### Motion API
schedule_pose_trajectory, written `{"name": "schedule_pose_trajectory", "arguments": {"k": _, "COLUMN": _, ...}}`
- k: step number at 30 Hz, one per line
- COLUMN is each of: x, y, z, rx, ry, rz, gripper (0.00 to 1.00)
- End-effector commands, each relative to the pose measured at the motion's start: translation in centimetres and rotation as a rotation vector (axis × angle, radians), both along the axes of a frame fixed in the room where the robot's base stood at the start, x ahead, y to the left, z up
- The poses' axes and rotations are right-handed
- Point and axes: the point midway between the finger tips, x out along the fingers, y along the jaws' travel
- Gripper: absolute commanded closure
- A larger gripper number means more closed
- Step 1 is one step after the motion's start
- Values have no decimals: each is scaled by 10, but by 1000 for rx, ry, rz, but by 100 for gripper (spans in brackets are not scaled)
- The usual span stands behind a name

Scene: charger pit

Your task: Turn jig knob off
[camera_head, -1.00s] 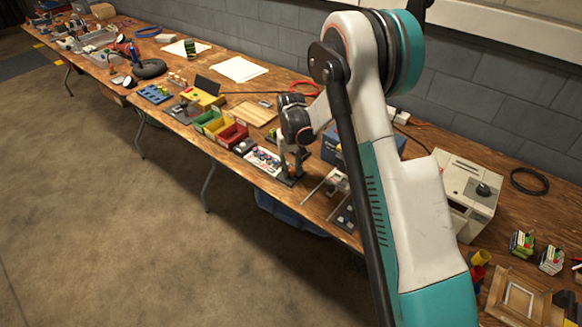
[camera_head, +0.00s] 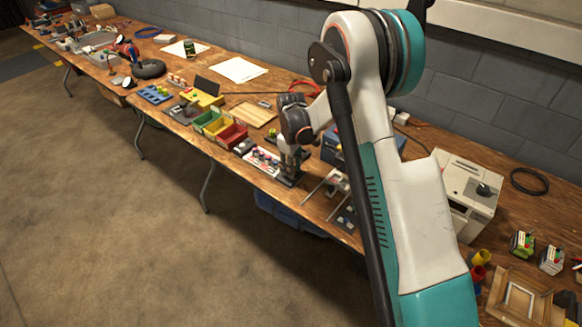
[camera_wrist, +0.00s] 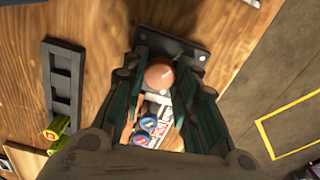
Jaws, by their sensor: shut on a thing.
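In the head view my gripper (camera_head: 289,172) points down at the black plate at the right end of the pale button panel (camera_head: 262,158). The knob itself is hidden there by the gripper. The panel's blue and red buttons (camera_wrist: 145,124) show between the fingers in the wrist view.
Red, yellow and green bins (camera_head: 232,135) stand left of the panel. Metal rods (camera_head: 318,186) lie just right of my gripper, and a blue box (camera_head: 331,148) stands behind. A dark slotted bar (camera_wrist: 63,83) lies on the wood. The table's front edge is close.

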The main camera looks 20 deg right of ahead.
Motion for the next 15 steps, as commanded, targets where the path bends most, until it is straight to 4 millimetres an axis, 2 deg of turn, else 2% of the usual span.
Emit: {"name": "schedule_pose_trajectory", "arguments": {"k": 15, "x": 1, "y": 0, "z": 1, "rx": 0, "ry": -3, "rz": 95, "gripper": 97}}
